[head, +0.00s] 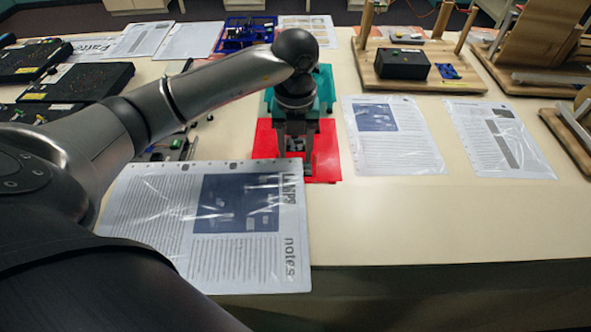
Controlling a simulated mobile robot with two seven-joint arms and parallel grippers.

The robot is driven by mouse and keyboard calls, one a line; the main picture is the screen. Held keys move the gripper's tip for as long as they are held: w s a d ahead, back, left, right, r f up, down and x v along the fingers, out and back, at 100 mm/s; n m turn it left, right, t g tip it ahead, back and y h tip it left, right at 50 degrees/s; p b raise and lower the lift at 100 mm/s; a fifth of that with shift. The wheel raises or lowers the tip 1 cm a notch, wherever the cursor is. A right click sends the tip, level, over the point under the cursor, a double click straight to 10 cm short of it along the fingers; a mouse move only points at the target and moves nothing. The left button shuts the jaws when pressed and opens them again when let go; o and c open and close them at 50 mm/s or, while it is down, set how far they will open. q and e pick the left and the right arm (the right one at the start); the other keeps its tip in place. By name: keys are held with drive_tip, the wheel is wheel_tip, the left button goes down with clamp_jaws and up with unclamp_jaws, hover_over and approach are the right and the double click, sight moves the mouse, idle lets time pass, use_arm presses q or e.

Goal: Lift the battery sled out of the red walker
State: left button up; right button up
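The red walker (328,150) shows as a flat red body on the table, near the middle of the head view. My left arm reaches in from the left, and my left gripper (295,158) points down over the walker's middle. The gripper hides much of the walker. I cannot make out the battery sled apart from the dark and grey parts around the fingertips. Whether the fingers are open or shut on something is not clear. My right gripper is not in view.
A teal walker (326,88) stands just behind the red one, and a blue one (240,36) farther back. A laminated notes sheet (150,215) lies in front. Two sheets (400,150) (500,150) lie to the right. A wooden stand (375,75) holds a black box (402,64).

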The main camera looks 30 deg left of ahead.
use_arm(q)
drive_tip(key=shift+f, duration=0.45)
drive_tip(key=shift+c, duration=0.2)
clamp_jaws()
drive_tip(key=shift+r, duration=0.1)
